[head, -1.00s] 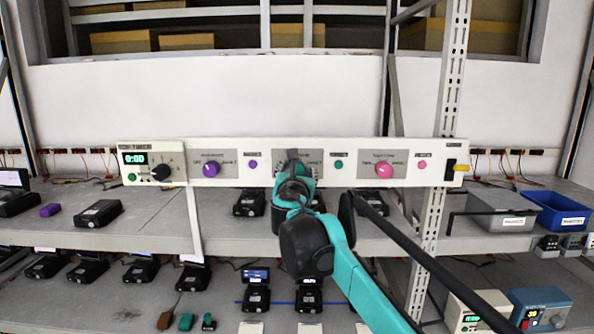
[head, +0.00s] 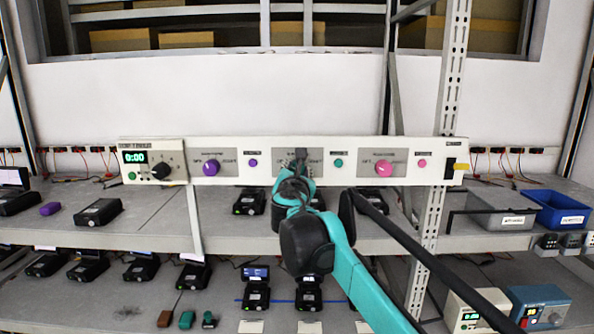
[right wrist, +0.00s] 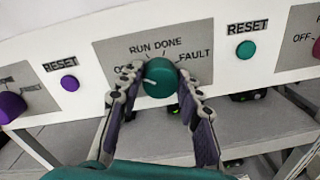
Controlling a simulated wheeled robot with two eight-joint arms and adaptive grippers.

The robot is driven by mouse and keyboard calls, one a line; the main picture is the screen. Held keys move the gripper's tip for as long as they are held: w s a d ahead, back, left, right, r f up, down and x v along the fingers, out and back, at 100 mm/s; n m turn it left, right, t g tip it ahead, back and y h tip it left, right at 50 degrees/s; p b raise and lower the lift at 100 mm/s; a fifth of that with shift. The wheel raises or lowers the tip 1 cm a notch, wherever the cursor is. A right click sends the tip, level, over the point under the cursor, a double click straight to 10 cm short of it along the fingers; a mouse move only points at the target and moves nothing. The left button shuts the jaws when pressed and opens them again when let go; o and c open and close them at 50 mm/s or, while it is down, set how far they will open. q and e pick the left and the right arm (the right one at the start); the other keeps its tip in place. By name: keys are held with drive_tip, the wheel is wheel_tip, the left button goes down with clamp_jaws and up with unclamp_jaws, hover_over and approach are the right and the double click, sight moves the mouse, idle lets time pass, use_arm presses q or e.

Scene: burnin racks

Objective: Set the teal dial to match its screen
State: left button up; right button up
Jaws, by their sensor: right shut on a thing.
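The teal dial (right wrist: 160,78) sits on a grey plate on the white panel. Its white pointer line points left and slightly up, toward the partly covered OFF label. RUN, DONE and FAULT are printed around it. My right gripper (right wrist: 158,84) is shut on the dial, with one finger on each side. In the head view my right gripper (head: 299,160) hides the dial. A small dark unit with a lit screen (head: 310,281) stands below on the lower shelf; its text is too small to read. My left gripper is not in view.
A purple dial (head: 211,168) and a pink dial (head: 384,169) flank the teal one. A teal RESET button (right wrist: 245,50) is close on its right. A timer box (head: 152,162) is at the panel's left end. A blue bin (head: 563,210) stands at right.

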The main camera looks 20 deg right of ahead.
drive_tip(key=shift+d+m+y+p, duration=0.1)
drive_tip(key=shift+m+y+p, duration=0.25)
drive_tip(key=shift+m, duration=7.15)
drive_tip(key=shift+f, duration=0.1)
drive_tip(key=o, duration=1.2)
drive_tip(key=shift+c, duration=0.2)
drive_tip(key=v, duration=1.2)
drive_tip(key=shift+s, duration=0.1)
